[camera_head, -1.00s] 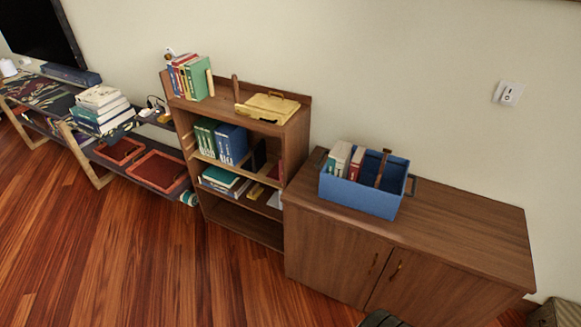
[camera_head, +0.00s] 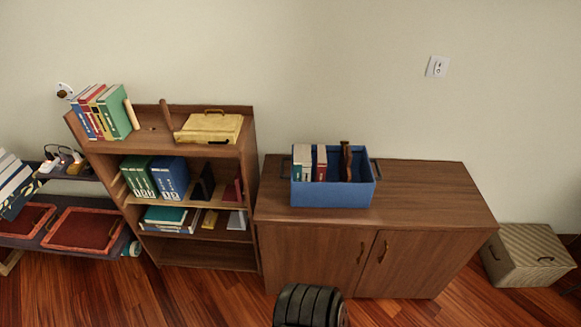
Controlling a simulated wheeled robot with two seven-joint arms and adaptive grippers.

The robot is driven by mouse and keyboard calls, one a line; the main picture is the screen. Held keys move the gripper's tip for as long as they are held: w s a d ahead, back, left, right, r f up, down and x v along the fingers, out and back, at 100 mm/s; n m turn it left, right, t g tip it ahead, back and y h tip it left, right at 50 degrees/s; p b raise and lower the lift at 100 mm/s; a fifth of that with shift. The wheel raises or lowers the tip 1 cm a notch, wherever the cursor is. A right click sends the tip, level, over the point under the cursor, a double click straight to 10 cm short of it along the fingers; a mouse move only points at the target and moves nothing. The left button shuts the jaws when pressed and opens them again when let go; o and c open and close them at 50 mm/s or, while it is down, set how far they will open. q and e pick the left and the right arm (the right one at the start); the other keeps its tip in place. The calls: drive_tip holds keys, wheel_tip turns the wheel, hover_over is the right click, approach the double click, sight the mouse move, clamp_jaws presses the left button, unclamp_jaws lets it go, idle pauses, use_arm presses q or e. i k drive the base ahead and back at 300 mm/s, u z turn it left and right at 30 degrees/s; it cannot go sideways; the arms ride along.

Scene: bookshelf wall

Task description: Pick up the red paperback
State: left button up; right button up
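Several red books show, and I cannot tell which one is the paperback. One red-spined book (camera_head: 321,163) stands upright in the blue bin (camera_head: 333,195) on the low cabinet, beside pale and green-spined books (camera_head: 302,163). A red book (camera_head: 91,96) leans among others on the top of the bookshelf, left of a green book (camera_head: 117,112). A dark red item (camera_head: 232,191) stands at the right end of the middle shelf, partly hidden by the shelf side.
The low cabinet (camera_head: 430,195) has a bare top right of the bin. A yellow box (camera_head: 209,128) lies on the bookshelf top. A striped box (camera_head: 525,257) stands on the floor at right. Red trays (camera_head: 91,236) lie on the left bench.

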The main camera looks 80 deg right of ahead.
sight(321, 161)
drive_tip(key=u, duration=0.05)
drive_tip(key=i, duration=1.1)
drive_tip(key=z, duration=3.95)
